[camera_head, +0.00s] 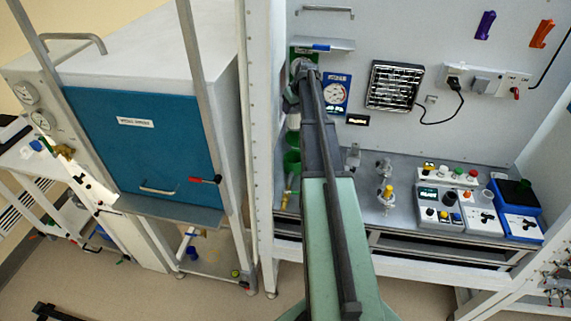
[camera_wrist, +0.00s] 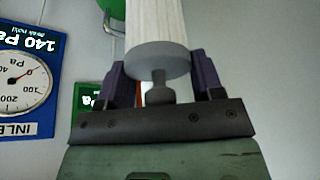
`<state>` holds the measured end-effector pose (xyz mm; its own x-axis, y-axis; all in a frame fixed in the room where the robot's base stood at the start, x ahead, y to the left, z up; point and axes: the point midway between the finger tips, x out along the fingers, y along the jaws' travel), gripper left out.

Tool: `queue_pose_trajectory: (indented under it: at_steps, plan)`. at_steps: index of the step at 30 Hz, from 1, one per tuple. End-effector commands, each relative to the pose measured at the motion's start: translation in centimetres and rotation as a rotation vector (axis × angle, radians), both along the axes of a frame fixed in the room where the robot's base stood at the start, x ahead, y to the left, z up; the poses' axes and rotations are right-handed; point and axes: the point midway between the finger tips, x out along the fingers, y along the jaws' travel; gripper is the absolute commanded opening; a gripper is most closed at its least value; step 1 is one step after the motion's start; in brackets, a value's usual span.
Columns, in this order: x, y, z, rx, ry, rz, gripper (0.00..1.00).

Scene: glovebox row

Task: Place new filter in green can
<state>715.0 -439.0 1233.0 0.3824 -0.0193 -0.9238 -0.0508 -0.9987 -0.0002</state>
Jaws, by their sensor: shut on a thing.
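My gripper (camera_wrist: 158,82) is shut on the filter (camera_wrist: 157,28) in the wrist view. The filter is a white ribbed cylinder with a grey end cap and a short stem between the purple fingers. Its far end runs out of the picture. A green rounded thing, perhaps the green can, shows behind the filter at the top edge. In the head view, the green can (camera_head: 291,161) stands on the bench at its left end, partly behind my arm. My gripper is at the back panel above the can, largely hidden by my arm, so the filter's exact position over the can is unclear.
A blue gauge panel (camera_head: 335,93) is on the back wall beside my gripper, with a small shelf (camera_head: 325,44) above it. A metal post (camera_head: 262,130) stands left of the can. Bench fittings (camera_head: 386,193) and control boxes (camera_head: 440,206) are to the right.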

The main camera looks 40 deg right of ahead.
Motion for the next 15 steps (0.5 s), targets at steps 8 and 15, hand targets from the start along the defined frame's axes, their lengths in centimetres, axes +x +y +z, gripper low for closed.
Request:
queue_pose_trajectory:
  at_steps: [8,15]
  plan:
    - [0.0,0.0,-8.8,0.0,0.0,0.0,0.31]
    - [0.0,0.0,-15.6,0.0,0.0,0.0,0.31]
